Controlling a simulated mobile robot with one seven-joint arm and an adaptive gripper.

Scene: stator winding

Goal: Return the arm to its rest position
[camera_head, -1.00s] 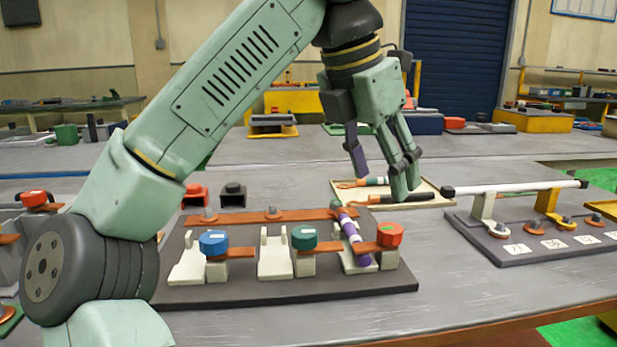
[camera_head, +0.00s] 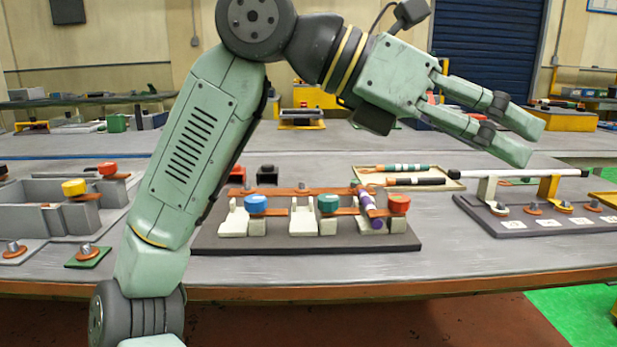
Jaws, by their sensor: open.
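My gripper (camera_head: 530,137) is open and empty, raised above the table at the upper right and pointing right. The gripper touches nothing. Below and left of it, a dark fixture board (camera_head: 300,244) bears white holders, orange bars and blue, green and red knobs. A purple banded rod (camera_head: 367,205) leans in the right holder of this board.
A shallow tray (camera_head: 452,184) behind the board holds banded tools. At right, a grey plate (camera_head: 520,222) carries a white bar (camera_head: 520,174) on posts. At left stands a grey box fixture (camera_head: 60,200) with yellow and red knobs.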

